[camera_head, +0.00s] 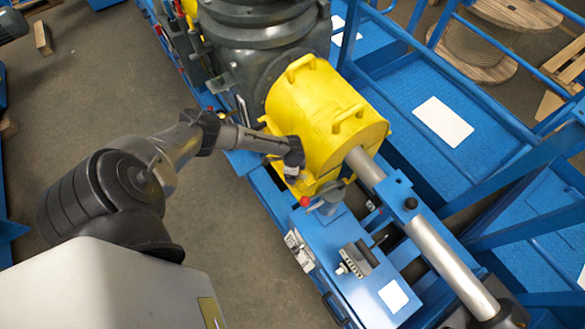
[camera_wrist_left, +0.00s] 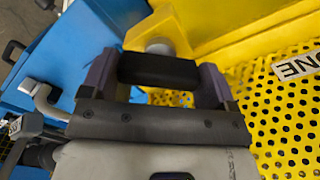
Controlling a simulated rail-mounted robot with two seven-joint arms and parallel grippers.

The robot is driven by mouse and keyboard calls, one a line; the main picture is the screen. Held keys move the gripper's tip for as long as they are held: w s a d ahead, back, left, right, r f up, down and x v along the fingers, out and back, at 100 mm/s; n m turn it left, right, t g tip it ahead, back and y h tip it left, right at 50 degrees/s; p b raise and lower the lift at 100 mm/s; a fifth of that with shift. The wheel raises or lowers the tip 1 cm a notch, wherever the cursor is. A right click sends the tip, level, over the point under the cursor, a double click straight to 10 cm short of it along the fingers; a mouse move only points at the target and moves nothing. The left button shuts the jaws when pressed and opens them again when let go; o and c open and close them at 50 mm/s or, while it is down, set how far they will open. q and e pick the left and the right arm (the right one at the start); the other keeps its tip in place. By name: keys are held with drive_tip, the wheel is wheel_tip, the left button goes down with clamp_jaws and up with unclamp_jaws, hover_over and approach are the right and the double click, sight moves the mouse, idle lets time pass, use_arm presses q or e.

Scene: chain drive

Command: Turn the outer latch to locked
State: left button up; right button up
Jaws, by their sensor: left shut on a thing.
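The outer latch shows in the left wrist view as a black bar handle (camera_wrist_left: 158,70) on a pale round hub (camera_wrist_left: 160,46), mounted on the yellow guard. My left gripper (camera_wrist_left: 155,78) is shut on the black bar, one finger at each end. The bar lies about level across the wrist picture. In the head view my left gripper (camera_head: 294,163) is at the near lower side of the yellow guard (camera_head: 318,118) and hides most of the latch. No lock marking can be read. My right gripper is not in view.
A red-knobbed lever (camera_head: 305,201) stands close below my left gripper, on a blue cabinet (camera_head: 345,250) with switches. A silver shaft (camera_head: 430,240) runs from the guard to the lower right. Perforated yellow sheet (camera_wrist_left: 285,115) lies beside the latch.

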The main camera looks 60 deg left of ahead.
use_arm(q)
drive_tip(key=n+p, duration=0.2)
drive_tip(key=n, duration=0.2)
drive_tip(key=shift+d+r+n, duration=0.1)
drive_tip(key=shift+n, duration=0.2)
drive_tip(key=shift+n+p, duration=1)
drive_tip(key=shift+n, duration=0.9)
drive_tip(key=o, duration=0.8)
wheel_tip(320, 180, up, 14)
drive_tip(key=p, duration=0.2)
drive_tip(key=shift+f, duration=0.2)
